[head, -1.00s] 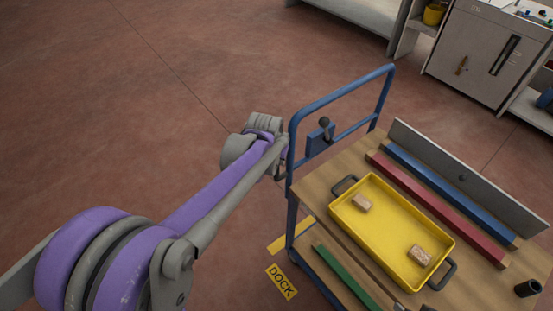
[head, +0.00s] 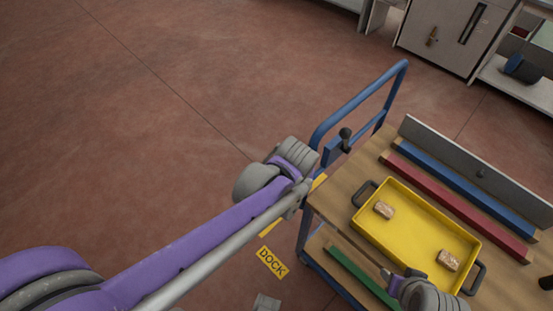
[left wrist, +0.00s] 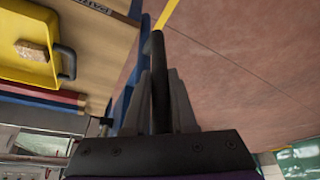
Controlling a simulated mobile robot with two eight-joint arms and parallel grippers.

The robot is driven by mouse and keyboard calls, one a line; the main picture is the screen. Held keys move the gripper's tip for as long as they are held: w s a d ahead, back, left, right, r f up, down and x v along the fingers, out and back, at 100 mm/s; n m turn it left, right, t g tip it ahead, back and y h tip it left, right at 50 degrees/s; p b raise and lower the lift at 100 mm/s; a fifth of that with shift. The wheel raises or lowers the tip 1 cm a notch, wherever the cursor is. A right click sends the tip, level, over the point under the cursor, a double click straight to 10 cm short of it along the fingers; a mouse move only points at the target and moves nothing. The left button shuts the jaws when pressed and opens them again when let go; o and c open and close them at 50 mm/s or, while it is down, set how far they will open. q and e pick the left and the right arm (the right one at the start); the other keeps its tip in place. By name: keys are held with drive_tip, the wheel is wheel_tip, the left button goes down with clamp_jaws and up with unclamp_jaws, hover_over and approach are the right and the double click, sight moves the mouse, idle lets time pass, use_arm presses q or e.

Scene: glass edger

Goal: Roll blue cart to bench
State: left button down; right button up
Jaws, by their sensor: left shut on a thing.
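The blue cart (head: 361,105) stands at the right in the head view. Its blue push handle rises at its far left corner, and its wooden top carries a yellow tray. My left gripper (left wrist: 160,85) is shut on a dark upright bar at the cart's handle end; the blue frame is right beside it in the left wrist view. In the head view my left wrist hides the grip itself. Grey ribbed parts of my right arm (head: 428,294) show over the cart's near edge; its fingers are not clear. I cannot make out the bench for certain.
The yellow tray (head: 400,262) holds two small tan blocks. Red (head: 455,200) and blue (head: 465,178) bars lie behind it, with a green bar (head: 360,275) on a lower level. A DOCK floor label (head: 271,262) is left of the cart. A grey cabinet (head: 455,38) stands at the back; open floor lies left.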

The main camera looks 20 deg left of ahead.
use_arm(q)
drive_tip(key=s+d, duration=0.4)
drive_tip(key=d, duration=0.7)
drive_tip(key=s+d, duration=0.5)
drive_tip(key=d, duration=0.5)
drive_tip(key=shift+d, duration=0.4)
drive_tip(key=c, duration=1.1)
unclamp_jaws()
drive_tip(key=o, duration=0.4)
drive_tip(key=shift+s+d, duration=0.1)
drive_tip(key=shift+d, duration=0.1)
drive_tip(key=shift+a, duration=0.1)
drive_tip(key=p+v, duration=0.1)
drive_tip(key=v, duration=1)
drive_tip(key=shift+f, duration=0.1)
